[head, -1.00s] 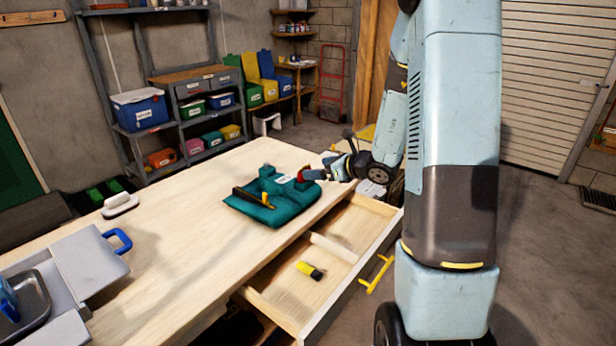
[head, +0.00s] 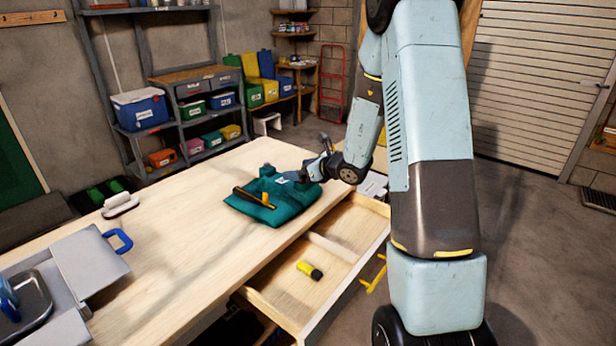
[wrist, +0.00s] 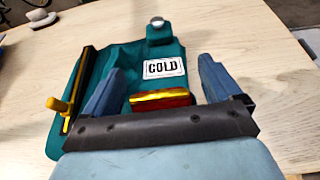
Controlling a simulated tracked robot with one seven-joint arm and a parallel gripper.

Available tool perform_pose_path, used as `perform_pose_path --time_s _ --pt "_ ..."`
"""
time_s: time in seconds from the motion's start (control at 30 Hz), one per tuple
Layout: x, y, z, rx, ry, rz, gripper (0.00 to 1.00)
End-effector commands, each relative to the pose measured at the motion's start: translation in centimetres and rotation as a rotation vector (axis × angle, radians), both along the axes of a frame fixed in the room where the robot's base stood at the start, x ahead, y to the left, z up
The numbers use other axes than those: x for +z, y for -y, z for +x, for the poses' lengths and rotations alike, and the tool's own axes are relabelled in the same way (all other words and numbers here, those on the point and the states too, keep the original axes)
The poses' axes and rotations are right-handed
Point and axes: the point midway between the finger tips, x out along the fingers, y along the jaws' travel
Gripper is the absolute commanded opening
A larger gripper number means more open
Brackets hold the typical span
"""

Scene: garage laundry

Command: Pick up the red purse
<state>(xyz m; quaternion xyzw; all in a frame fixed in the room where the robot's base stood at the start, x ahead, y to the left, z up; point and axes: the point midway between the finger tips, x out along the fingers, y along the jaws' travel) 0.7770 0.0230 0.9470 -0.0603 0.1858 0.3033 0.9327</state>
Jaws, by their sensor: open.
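A small red item with a yellow top edge, which looks like the purse (wrist: 160,101), lies on or against the teal bag between my gripper's fingers in the wrist view. In the head view my gripper hides it. The teal bag (head: 287,202) lies on the workbench and carries a white "COLD" label (wrist: 165,67). My gripper (head: 300,174) is over the right part of the teal bag. It also shows in the wrist view (wrist: 161,64), with its two blue fingers apart, one on each side of the red item. I cannot tell whether they touch it.
A black tool with a yellow handle (head: 254,198) lies on the teal bag. The bench's drawer (head: 300,297) is open below, with a yellow-black item (head: 309,270) inside. A grey case (head: 85,268) stands at the left. The bench's middle is clear.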

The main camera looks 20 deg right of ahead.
Motion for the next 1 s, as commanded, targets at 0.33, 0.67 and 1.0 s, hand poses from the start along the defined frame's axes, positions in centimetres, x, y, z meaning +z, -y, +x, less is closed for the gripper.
perform_pose_path --time_s 0.33,0.67,1.0 --pt "0.02 0.07 -0.03 -0.001 0.000 0.000 0.67" --pt "0.02 0.12 -0.04 -0.001 0.000 0.000 0.36" --pt "0.52 0.12 -0.02 -0.001 0.001 0.000 0.35"
